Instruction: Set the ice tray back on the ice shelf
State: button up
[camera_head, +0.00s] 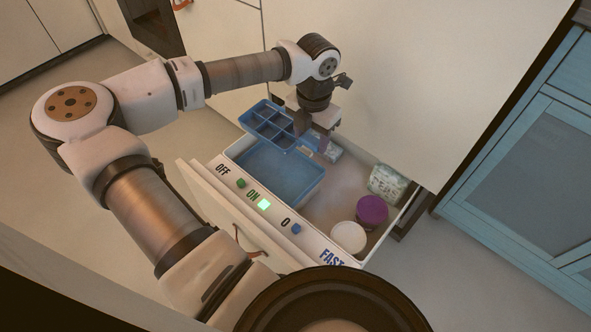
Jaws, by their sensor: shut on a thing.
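The blue ice tray (269,123) has several square compartments. It is held above the back left part of an open white drawer. My gripper (302,126) is shut on the tray's right end; the fingertips are partly hidden by the wrist. A flat blue recessed shelf (275,175), apparently the ice shelf, is in the drawer's left part, in front of and below the tray. The shelf looks empty. I cannot tell the exact height of the tray above it.
The drawer's right part holds a purple tub (371,210), a white round tub (348,237) and a patterned pack (387,183). A light blue item (330,150) lies behind the shelf. The drawer's front rim (222,160) has labelled buttons, one lit green (264,204). A teal cabinet (530,160) stands right.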

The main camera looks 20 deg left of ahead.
notch_tip(320, 180, down, 18)
jog(key=b, duration=0.3)
jog(key=shift+s+f+b, duration=0.1)
jog(key=shift+f+b, duration=0.1)
jog(key=shift+b, duration=0.1)
jog(key=shift+f, duration=0.1)
jog(key=shift+f, duration=0.15)
jog(key=o, duration=1.6)
jog(key=shift+c, duration=0.2)
notch_tip(320, 180, up, 13)
jog(key=p, duration=0.2)
jog(key=shift+f+p, duration=0.2)
jog(key=shift+p, duration=0.1)
jog(key=shift+s+f, duration=0.1)
